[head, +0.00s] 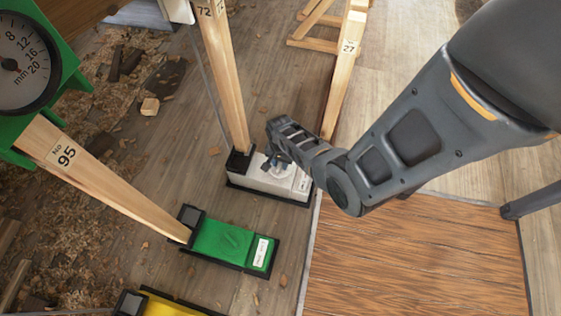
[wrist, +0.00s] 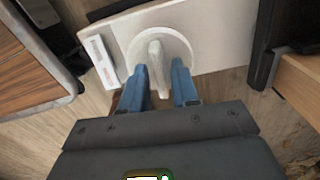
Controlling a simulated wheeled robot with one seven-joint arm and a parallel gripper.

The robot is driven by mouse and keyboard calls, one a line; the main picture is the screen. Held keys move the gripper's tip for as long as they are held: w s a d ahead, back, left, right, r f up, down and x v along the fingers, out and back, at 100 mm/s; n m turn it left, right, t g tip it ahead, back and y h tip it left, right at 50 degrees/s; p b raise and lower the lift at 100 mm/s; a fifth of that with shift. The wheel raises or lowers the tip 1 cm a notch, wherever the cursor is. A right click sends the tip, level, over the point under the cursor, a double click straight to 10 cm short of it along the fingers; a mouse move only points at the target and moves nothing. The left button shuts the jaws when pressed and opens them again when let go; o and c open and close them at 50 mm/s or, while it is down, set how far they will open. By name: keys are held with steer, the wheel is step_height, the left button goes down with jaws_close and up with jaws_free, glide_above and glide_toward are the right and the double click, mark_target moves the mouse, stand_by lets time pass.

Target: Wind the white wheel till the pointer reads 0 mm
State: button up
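The white wheel (wrist: 178,46) is a round disc with a raised bar grip (wrist: 157,66), set in a white base plate (wrist: 220,30). In the head view the white base (head: 290,184) stands on the floor, its wheel mostly hidden by my gripper (head: 278,163). In the wrist view the blue fingers of my gripper (wrist: 162,84) stand on either side of the bar grip, with a narrow gap showing on the right side. They look open around it. The white unit's dial and pointer are out of view; only the lower edge of a white housing (head: 178,8) shows at the top.
A green dial (head: 22,62) marked in mm stands at left on post 95 (head: 100,178), above a green base (head: 222,240). A yellow base (head: 165,305) is at the bottom. Another wooden post (head: 225,75) rises from the white base. A brown wooden panel (head: 415,250) lies right.

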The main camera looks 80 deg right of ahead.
mark_target(280, 163)
steer(key=shift+o, duration=0.6)
steer(key=shift+r, duration=0.1)
step_height(280, 163, up, 8)
steer(key=p, duration=0.4)
steer(key=shift+f, duration=0.2)
